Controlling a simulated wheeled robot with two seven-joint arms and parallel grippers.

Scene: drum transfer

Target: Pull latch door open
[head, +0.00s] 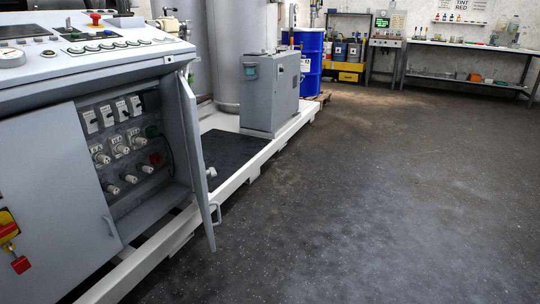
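The grey latch door (195,150) of the control cabinet (90,150) stands swung open at the cabinet's right side. Its edge faces me, and a handle (215,212) and a small latch knob (211,172) show on its right face. The opening behind it bares a panel of switches and connectors (122,145). A second grey cabinet door (50,205) to the left is shut, with a thin handle at its right edge. Neither of my grippers is in the head view.
A red and yellow switch (12,240) sits at the far left. A white base frame (240,180) runs along the floor beneath the machine and a grey box (270,92). A blue drum (308,62) and workbenches (468,50) stand at the back. The dark floor (380,190) at right is clear.

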